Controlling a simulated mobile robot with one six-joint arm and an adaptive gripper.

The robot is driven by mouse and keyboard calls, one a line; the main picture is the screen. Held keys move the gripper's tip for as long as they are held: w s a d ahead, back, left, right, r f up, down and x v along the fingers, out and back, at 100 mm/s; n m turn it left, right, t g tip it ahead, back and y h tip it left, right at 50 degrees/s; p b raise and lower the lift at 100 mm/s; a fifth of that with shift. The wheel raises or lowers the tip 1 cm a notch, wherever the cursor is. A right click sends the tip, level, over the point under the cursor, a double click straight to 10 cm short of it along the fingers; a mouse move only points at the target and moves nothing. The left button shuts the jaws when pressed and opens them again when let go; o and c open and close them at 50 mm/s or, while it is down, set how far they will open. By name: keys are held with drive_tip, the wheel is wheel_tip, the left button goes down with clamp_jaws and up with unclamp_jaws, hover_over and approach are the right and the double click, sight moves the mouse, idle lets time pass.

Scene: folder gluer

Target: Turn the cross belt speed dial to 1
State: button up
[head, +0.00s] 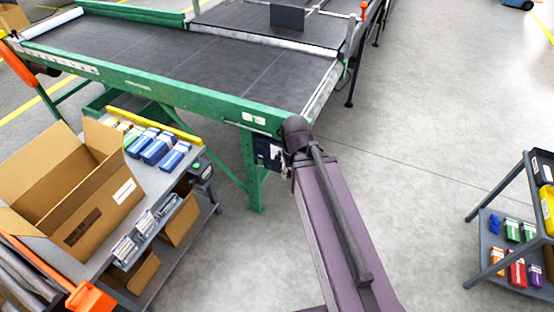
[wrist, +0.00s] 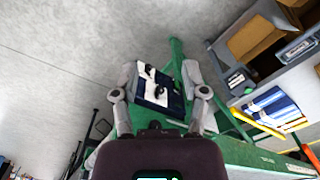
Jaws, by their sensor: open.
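A dark blue control box (wrist: 157,88) with a white face plate and black controls is at the centre of the wrist view. A dark knob-like control (wrist: 159,91) shows on it; its marks and setting are too small to read. My gripper (wrist: 161,78) is open, with one finger on each side of the box's picture and nothing held between them. I cannot tell how far the fingertips are from the face. In the head view the box (head: 268,153) hangs below the green conveyor's near corner, partly hidden by my arm.
The green-framed conveyor (head: 190,95) runs above and behind the box, with a green leg (head: 251,170) beside it. A grey packing bench (head: 172,195) with an open carton (head: 75,190) stands left. A dark shelf cart (head: 510,215) stands right. Floor between is clear.

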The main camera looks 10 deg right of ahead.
drive_tip(key=o, duration=0.3)
drive_tip(key=shift+d+f, duration=0.1)
drive_tip(key=shift+d, duration=0.1)
drive_tip(key=shift+o, duration=0.2)
drive_tip(key=m+t+h+b, duration=0.5)
drive_tip(key=t+h+b, duration=0.75)
drive_tip(key=b, duration=3.15)
approach(277, 159)
drive_tip(key=s+t+y, duration=0.2)
drive_tip(key=s, duration=0.1)
drive_tip(key=shift+s+a+f, duration=0.2)
drive_tip(key=shift+a+f, duration=0.05)
drive_tip(key=shift+a, duration=0.1)
drive_tip(key=x, duration=1.3)
drive_tip(key=shift+w+d, duration=0.25)
drive_tip(key=shift+d, duration=0.05)
